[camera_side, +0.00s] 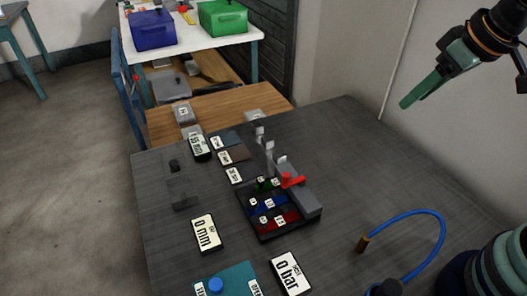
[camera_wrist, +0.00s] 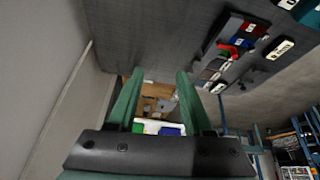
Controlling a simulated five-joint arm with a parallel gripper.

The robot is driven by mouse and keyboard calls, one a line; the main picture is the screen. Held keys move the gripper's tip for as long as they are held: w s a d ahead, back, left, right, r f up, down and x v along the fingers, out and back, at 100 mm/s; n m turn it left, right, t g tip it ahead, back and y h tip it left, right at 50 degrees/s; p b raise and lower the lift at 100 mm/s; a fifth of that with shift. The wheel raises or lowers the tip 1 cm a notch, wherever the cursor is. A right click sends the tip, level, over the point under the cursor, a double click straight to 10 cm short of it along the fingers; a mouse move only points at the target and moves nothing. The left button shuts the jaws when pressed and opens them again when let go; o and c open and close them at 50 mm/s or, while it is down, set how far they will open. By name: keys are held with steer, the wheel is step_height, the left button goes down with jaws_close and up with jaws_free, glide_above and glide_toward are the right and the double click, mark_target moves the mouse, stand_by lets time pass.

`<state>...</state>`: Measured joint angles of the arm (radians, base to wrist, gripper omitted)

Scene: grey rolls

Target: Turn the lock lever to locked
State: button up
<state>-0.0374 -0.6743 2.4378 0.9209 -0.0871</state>
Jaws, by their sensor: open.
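A red lever-like handle (camera_side: 291,180) sits on a grey block (camera_side: 304,196) at the right side of a dark tray; I cannot tell for sure that it is the lock lever. A teal plate (camera_side: 240,272) with a blue knob (camera_side: 216,285) lies at the front edge, cut off by the frame; a label on it seems to read OPEN. My gripper (camera_side: 405,104) is high above the table at the upper right, far from both. In the wrist view my gripper (camera_wrist: 157,90) has its two green fingers apart with nothing between them. The red handle also shows there (camera_wrist: 226,53).
The dark tray (camera_side: 250,223) holds green, blue and red pieces. Displays reading 0 mm (camera_side: 207,233) and 0 bar (camera_side: 290,273) stand nearby. A blue hose (camera_side: 428,213) arches at the right. The grey table (camera_side: 350,140) is clear at the back right, beside a wall.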

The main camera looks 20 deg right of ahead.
steer(key=w+a+n+g, duration=0.3)
steer(key=w+a+n, duration=0.3)
steer(key=a+n, duration=0.45)
steer(key=n+g, duration=0.2)
steer(key=n, duration=0.7)
glide_toward(286, 175)
steer(key=shift+m, duration=0.35)
step_height(286, 175, down, 9)
steer(key=shift+w, duration=0.1)
jaws_close()
